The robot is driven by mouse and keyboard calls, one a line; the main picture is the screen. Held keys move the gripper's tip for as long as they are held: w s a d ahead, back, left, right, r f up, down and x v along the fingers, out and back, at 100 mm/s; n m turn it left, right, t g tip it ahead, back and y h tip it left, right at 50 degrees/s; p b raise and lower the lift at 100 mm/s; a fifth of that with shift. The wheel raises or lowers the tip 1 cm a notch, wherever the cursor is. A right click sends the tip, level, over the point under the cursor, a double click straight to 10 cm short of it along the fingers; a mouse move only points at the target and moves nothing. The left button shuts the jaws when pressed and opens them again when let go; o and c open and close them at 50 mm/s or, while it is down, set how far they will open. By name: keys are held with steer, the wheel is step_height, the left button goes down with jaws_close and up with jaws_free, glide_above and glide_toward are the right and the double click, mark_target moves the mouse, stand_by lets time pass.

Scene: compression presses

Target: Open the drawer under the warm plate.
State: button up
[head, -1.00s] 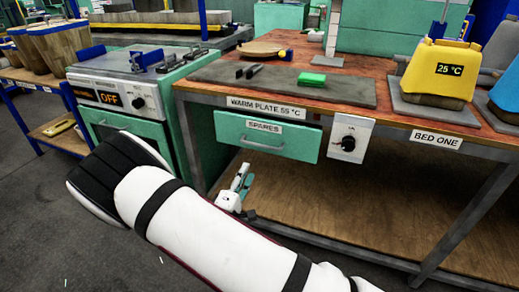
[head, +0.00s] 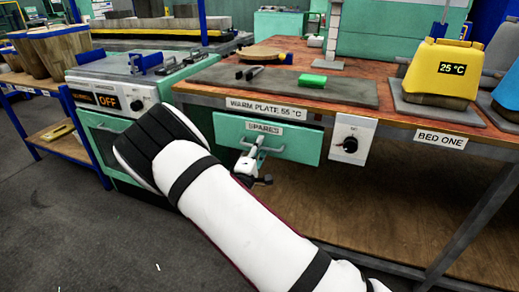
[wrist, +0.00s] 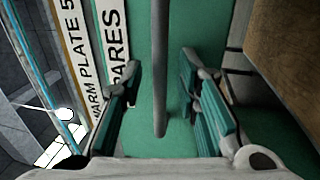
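The green drawer (head: 297,146) labelled SPARES is closed under the bench top, below the WARM PLATE 55 °C label (head: 266,107). Its grey bar handle (head: 262,148) runs across its front. My gripper (head: 256,160) is in front of the handle in the head view, partly hidden by my arm. In the wrist view the drawer front (wrist: 145,130) fills the middle. The handle bar (wrist: 160,75) lies between the two spread fingers of my gripper (wrist: 163,95), with gaps on both sides. The warm plate (head: 340,88) lies on the bench above.
A control box with a black knob (head: 351,140) hangs right of the drawer. A green oven (head: 125,150) reading OFF stands to the left. A wooden lower shelf (head: 390,215) lies under the bench. A green block (head: 313,80) rests on the warm plate.

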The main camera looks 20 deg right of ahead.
jaws_close()
steer(key=shift+s, duration=0.1)
steer(key=r+p+v, duration=0.3)
steer(key=r+v, duration=0.1)
steer(key=v, duration=1.9)
steer(key=shift+s+a+r, duration=0.2)
steer(key=shift+s+a, duration=0.25)
steer(key=shift+s, duration=0.05)
jaws_free()
steer(key=v, duration=1.2)
